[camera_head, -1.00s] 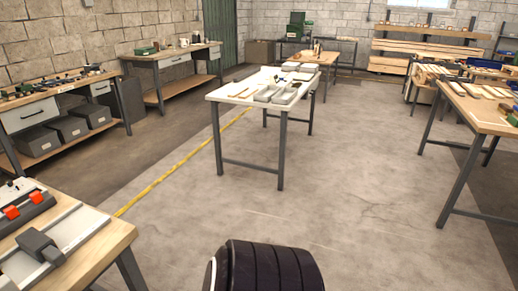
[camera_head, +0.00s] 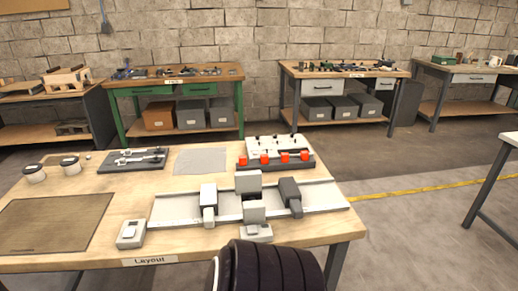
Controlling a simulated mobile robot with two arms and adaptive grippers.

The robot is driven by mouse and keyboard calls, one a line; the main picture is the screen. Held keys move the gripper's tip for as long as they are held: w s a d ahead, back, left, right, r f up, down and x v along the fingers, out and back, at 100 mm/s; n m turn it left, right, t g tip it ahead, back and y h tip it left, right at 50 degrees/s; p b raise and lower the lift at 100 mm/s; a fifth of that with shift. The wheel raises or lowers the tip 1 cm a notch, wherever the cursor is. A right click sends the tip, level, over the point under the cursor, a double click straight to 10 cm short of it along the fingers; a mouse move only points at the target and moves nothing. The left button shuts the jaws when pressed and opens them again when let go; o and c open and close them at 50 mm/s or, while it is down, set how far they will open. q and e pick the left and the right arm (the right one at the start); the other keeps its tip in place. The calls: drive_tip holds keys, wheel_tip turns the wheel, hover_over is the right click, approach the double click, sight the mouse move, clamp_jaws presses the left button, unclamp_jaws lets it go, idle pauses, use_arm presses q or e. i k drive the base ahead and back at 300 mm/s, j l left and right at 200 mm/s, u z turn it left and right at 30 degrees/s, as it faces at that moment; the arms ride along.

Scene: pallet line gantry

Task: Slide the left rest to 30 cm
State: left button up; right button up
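A long pale rail (camera_head: 325,198) lies across the front right of the wooden bench. Three pieces stand along it, apart from each other. The left rest (camera_head: 208,196) is the leftmost, with a light grey block and a lighter foot at the front. A taller grey block (camera_head: 248,184) stands in the middle. A dark grey rest (camera_head: 290,192) stands on the right. No readable scale marks show on the rail. Neither of my grippers is in view.
The bench (camera_head: 160,192) also bears a small box (camera_head: 131,232) left of the rail, another box (camera_head: 256,232) before it, a red-block fixture (camera_head: 275,163) behind it, and a brown mat (camera_head: 50,222). A dark rounded part of mine covers the bottom centre.

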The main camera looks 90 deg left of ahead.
sight(209, 199)
drive_tip(key=u, duration=3.15)
drive_tip(key=k+j, duration=0.05)
